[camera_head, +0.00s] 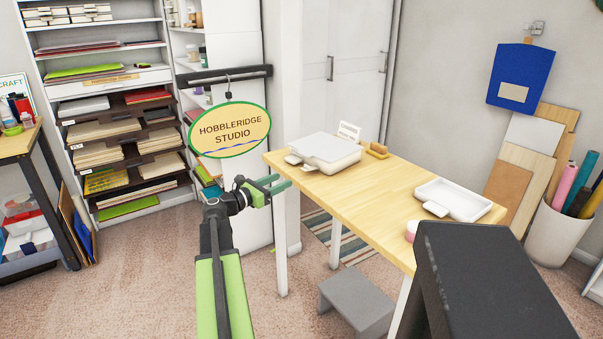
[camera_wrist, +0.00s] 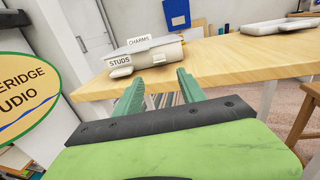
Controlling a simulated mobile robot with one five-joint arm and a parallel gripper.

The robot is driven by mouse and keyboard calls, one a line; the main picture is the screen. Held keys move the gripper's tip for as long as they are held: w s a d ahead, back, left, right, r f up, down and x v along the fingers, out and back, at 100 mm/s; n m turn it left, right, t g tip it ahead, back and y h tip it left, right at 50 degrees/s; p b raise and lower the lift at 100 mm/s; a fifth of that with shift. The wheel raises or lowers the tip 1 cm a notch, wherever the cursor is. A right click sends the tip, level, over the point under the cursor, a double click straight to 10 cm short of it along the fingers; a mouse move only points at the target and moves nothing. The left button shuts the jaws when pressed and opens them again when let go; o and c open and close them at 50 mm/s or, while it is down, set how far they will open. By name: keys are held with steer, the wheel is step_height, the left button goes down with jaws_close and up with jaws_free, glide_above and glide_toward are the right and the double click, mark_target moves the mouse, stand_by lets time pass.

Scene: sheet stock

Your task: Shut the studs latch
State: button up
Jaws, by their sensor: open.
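A low off-white case (camera_head: 335,158) with a grey lid lies near the left end of the wooden table. In the wrist view the case (camera_wrist: 161,54) has a STUDS label (camera_wrist: 119,60) at its left end. A small pale tab (camera_wrist: 121,72), which looks like the latch, sticks out below that label. I cannot tell how far from shut it is. My gripper (camera_head: 279,184) is at the table's left end, below and in front of the case. In the wrist view my gripper (camera_wrist: 158,83) is open and empty, its green fingers apart from the case.
A CHARMS label (camera_wrist: 139,42) shows behind the case. A wooden block (camera_head: 377,151) and a white tray (camera_head: 456,202) stand on the wooden table (camera_head: 390,190). A hanging HOBBLERIDGE STUDIO sign (camera_head: 229,130) is close left of my gripper. A grey stool (camera_head: 356,300) stands below.

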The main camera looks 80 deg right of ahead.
mark_target(304, 170)
steer(key=x, duration=1.1)
jaws_close()
